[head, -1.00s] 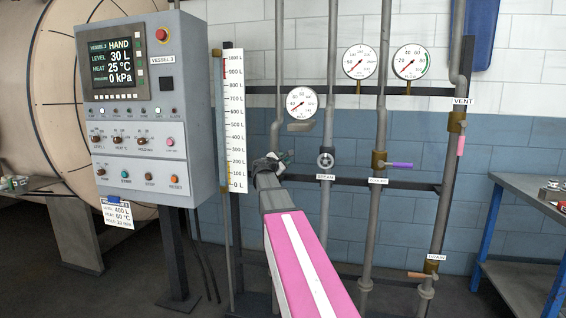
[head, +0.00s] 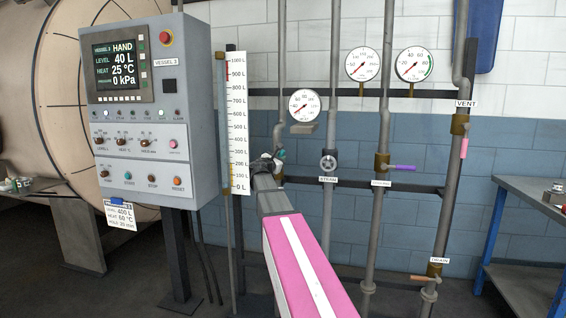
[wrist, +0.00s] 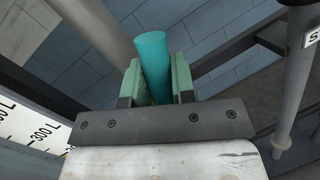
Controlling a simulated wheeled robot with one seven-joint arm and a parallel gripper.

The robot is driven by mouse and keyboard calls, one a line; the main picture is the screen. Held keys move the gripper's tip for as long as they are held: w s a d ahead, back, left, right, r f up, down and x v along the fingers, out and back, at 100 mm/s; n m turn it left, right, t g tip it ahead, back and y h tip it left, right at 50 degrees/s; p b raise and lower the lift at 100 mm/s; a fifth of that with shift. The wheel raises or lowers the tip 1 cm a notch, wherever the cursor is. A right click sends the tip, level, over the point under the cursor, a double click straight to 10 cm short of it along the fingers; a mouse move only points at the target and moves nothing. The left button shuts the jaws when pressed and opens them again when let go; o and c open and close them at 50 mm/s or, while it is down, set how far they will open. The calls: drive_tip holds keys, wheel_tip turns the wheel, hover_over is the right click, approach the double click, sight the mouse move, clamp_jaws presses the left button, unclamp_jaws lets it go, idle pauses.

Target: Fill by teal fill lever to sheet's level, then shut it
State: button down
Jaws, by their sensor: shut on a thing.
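My gripper (wrist: 158,82) is shut on the teal fill lever (wrist: 152,52), whose round teal end sticks up between the two green fingers in the wrist view. In the head view my gripper (head: 272,160) is at the pipe just right of the level scale (head: 237,125), and the lever is mostly hidden there. The control panel's screen (head: 119,65) reads HAND, level 40 L, heat 25 °C, pressure 0 kPa. The sheet (head: 121,213) below the panel reads level 400 L, heat 60 °C, hold 20 min.
The steam valve (head: 328,163), a purple-handled valve (head: 400,167), the pink vent lever (head: 464,148) and the orange drain lever (head: 424,278) are on pipes to the right. Gauges (head: 363,64) hang above. A blue-legged bench (head: 520,190) stands at the far right.

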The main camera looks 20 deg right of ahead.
drive_tip(key=shift+w+a+r+n+t, duration=0.15)
drive_tip(key=shift+w+a+n+t, duration=0.25)
drive_tip(key=shift+n, duration=0.4)
drive_tip(key=shift+w+a+r+n+t, duration=0.15)
drive_tip(key=shift+a+n, duration=0.35)
drive_tip(key=shift+n, duration=0.3)
drive_tip(key=shift+f, duration=0.1)
drive_tip(key=c, duration=0.9)
unclamp_jaws()
drive_tip(key=shift+c, duration=0.2)
drive_tip(key=v, duration=1)
drive_tip(key=shift+s+a, duration=0.25)
drive_tip(key=shift+a, duration=0.1)
